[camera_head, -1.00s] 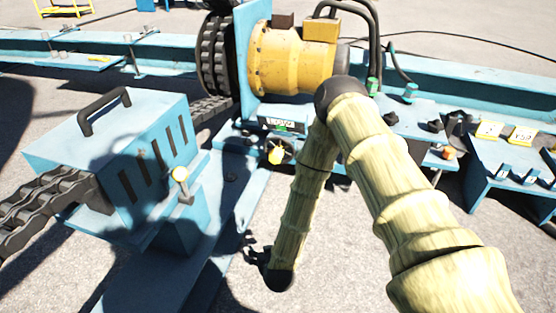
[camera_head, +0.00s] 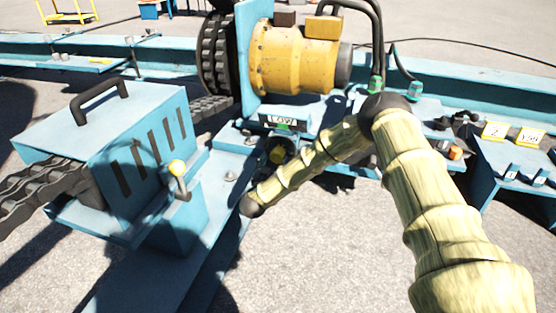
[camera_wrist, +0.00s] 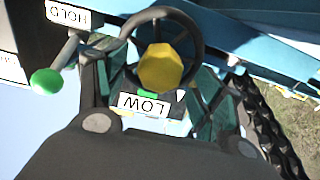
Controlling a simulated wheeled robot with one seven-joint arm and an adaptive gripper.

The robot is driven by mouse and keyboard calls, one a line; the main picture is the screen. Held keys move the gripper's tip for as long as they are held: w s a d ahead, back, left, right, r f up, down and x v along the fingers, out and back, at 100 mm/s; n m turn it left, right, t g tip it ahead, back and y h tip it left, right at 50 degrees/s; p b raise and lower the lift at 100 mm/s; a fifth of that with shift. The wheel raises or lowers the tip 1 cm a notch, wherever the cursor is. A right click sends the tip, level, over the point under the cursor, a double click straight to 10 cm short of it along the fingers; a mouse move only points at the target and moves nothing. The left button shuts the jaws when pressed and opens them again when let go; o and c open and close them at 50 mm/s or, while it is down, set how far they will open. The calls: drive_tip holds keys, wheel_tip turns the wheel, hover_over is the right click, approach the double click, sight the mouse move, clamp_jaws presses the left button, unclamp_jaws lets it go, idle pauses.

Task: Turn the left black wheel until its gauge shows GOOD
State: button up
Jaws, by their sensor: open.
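The black wheel (camera_wrist: 199,38) with a yellow hub (camera_wrist: 160,66) fills the upper middle of the wrist view. In the head view its yellow hub (camera_head: 277,155) shows below the blue housing, partly shaded. Its gauge (camera_head: 283,122) reads LOW, with a small green mark under it. The gauge (camera_wrist: 145,104) appears upside down in the wrist view. My gripper (camera_wrist: 158,78) is open, with one finger on each side of the wheel's hub in the wrist view. I cannot tell whether the fingers touch the rim. In the head view my gripper cannot be made out.
A green-knobbed lever (camera_wrist: 46,82) stands left of the wheel in the wrist view, near a HOLD label (camera_wrist: 68,14). A yellow motor (camera_head: 295,60) sits above.

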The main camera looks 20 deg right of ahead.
sight(276, 159)
drive_tip(key=shift+b+x, duration=1)
drive_tip(key=shift+x, duration=1.55)
drive_tip(key=c, duration=1.5)
